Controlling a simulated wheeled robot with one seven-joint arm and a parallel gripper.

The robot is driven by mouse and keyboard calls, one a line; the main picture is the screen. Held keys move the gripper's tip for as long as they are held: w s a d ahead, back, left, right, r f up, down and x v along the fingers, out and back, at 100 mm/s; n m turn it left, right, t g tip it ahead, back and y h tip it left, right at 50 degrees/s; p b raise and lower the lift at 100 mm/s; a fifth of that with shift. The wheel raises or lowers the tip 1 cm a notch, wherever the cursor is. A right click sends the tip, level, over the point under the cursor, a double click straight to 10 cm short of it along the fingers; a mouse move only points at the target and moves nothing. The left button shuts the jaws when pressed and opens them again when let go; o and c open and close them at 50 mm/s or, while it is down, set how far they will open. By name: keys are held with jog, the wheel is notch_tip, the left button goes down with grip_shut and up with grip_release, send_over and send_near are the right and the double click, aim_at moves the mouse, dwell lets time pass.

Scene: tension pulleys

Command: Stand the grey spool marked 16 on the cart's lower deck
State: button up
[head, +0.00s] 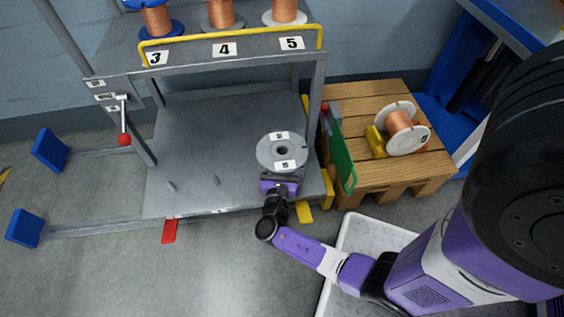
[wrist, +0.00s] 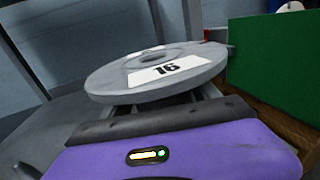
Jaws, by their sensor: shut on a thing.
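The grey spool marked 16 (head: 265,153) is at the right side of the cart's lower deck (head: 215,135) in the head view, its round flange facing up. My gripper (head: 279,181) is at its near side, shut on it. In the wrist view the spool's top flange (wrist: 110,82) with the 16 label fills the middle, above my purple gripper body. The fingertips and the spool's lower part are hidden, so I cannot tell whether it touches the deck.
Copper spools stand on the upper shelf above labels 3, 4 and 5 (head: 291,43). Two small pegs (head: 217,180) rise from the deck's left part.

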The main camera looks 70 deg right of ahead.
jog(key=shift+f, duration=0.35)
jog(key=shift+f, duration=0.15)
jog(key=o, duration=1.8)
jog(key=shift+r, duration=0.2)
jog(key=p+v, duration=0.3)
jog(key=v, duration=0.9)
jog(key=shift+f+p, duration=0.1)
jog(key=shift+p, duration=0.3)
